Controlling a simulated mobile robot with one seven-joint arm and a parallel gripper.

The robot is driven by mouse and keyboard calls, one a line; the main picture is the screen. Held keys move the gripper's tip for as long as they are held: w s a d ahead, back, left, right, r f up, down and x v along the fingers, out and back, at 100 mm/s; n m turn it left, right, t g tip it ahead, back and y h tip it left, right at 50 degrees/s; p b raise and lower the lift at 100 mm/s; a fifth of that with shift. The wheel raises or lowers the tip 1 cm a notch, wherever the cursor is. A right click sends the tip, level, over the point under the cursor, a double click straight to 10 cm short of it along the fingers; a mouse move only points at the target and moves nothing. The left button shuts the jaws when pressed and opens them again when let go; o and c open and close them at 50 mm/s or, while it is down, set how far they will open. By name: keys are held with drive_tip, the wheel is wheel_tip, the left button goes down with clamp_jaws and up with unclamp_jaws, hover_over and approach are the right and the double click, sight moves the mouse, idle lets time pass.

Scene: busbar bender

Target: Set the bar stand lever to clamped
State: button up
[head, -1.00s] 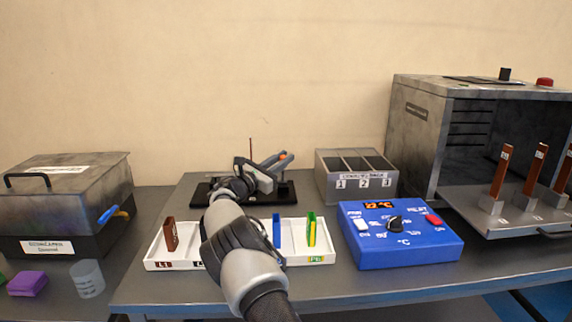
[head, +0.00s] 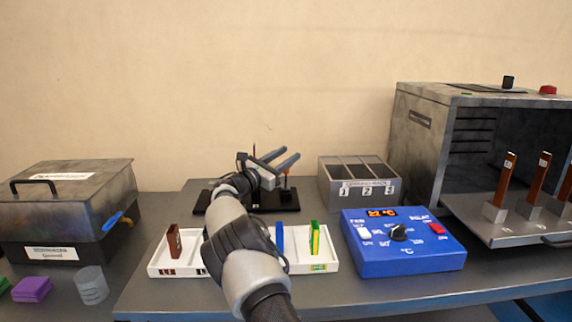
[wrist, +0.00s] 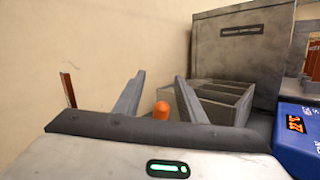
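The bar stand's black base (head: 202,203) lies at the back of the table in the head view, largely behind my arm. A thin brown upright bar (head: 254,151) shows behind my gripper (head: 289,154), and at the left in the wrist view (wrist: 68,90). In the wrist view, an orange knob (wrist: 162,109), seemingly the lever's end, appears between my two spread fingers (wrist: 160,80). The fingers look open, with gaps beside the knob; I cannot tell how deep it sits between them. The lever's shaft and its setting are hidden.
A white tray (head: 326,264) with coloured bars lies in front, under my arm. A grey three-slot rack (head: 336,190) and a blue control box (head: 400,262) stand to the right. A large grey oven (head: 420,150) is beyond them. A lidded box (head: 65,205) stands left.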

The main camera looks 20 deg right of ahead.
wheel_tip(320, 180, up, 6)
drive_tip(key=shift+r+p, duration=0.1)
drive_tip(key=shift+p, duration=0.45)
